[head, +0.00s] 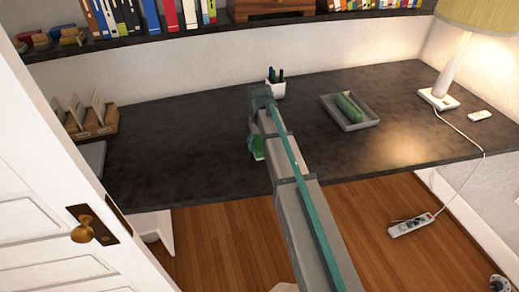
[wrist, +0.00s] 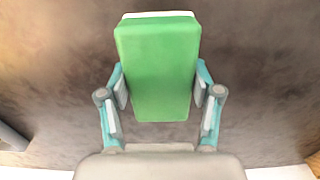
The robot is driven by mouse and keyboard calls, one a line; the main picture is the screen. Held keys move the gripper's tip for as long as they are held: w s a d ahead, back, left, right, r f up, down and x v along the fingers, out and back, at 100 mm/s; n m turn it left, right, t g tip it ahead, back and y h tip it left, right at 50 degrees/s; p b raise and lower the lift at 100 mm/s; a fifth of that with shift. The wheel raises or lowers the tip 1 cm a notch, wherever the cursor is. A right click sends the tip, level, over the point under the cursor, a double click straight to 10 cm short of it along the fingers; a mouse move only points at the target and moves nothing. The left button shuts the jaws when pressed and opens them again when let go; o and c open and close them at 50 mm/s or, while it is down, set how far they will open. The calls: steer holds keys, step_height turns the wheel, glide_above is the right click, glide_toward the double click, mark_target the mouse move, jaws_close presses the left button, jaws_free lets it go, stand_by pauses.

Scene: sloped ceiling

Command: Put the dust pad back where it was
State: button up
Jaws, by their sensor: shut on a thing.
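The dust pad (wrist: 157,70) is a green block with a white edge at its far end. My gripper (wrist: 160,92) is shut on it, with one finger on each long side, in the wrist view. In the head view a bit of the green pad (head: 257,147) shows beside the end of my arm, over the middle of the dark desk (head: 180,150). The fingers are mostly hidden there. I cannot tell the exact gap between pad and desk.
A grey tray (head: 368,124) holding a green rounded object (head: 349,107) lies right of my arm. A white pen cup (head: 276,88) stands behind my gripper. A lamp (head: 445,75) is at the right, a wooden file holder (head: 91,126) at the left. The desk's left-centre is clear.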

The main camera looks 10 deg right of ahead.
mark_target(259, 141)
steer(key=shift+w+f+p, duration=0.15)
steer(key=shift+f+p, duration=0.2)
steer(key=shift+f, duration=0.6)
steer(key=shift+w+f+p, duration=0.1)
steer(key=shift+f+p, duration=0.2)
steer(key=shift+f, duration=0.6)
steer(key=shift+f, duration=0.15)
steer(key=o, duration=1.5)
steer(key=shift+c, duration=0.2)
step_height(259, 141, up, 12)
steer(key=b, duration=0.2)
steer(key=shift+r+b, duration=0.2)
steer(key=shift+b, duration=0.1)
